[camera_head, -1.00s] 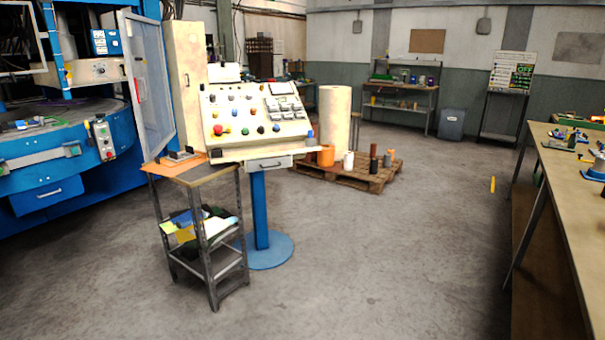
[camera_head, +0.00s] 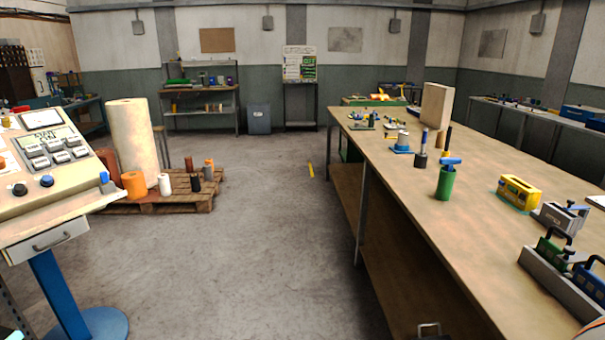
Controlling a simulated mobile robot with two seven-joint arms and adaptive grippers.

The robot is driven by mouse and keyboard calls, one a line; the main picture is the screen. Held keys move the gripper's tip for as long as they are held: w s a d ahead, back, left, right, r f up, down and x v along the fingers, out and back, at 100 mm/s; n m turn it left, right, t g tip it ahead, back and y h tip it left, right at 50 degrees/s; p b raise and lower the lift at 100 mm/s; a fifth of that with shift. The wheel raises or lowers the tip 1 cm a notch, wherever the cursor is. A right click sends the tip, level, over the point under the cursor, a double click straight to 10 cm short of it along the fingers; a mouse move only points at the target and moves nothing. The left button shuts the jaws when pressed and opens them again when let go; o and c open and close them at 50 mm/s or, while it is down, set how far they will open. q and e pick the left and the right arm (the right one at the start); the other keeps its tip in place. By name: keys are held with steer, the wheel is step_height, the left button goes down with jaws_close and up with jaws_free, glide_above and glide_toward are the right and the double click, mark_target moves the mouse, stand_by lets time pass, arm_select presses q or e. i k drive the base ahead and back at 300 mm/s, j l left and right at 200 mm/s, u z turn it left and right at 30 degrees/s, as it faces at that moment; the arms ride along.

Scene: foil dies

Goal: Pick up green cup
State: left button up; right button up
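A green cup (camera_head: 445,183) stands upright on the long workbench (camera_head: 408,190) at the right, near its left edge. A blue-headed tool sticks out of its top.
On the bench are a yellow box (camera_head: 519,192), a dark holder (camera_head: 421,160) and a grey tray (camera_head: 560,275) with green and blue tools. A control console (camera_head: 40,185) stands at the left, with a pallet (camera_head: 160,200) of rolls behind. Bare floor (camera_head: 260,270) lies between.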

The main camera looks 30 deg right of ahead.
mark_target(446, 180)
steer(key=i+z, duration=0.15)
steer(key=i, duration=0.65)
steer(key=i+z, duration=0.2)
steer(key=i, duration=0.6)
steer(key=i+j+z, duration=0.15)
steer(key=i, duration=0.65)
steer(key=z, duration=1.6)
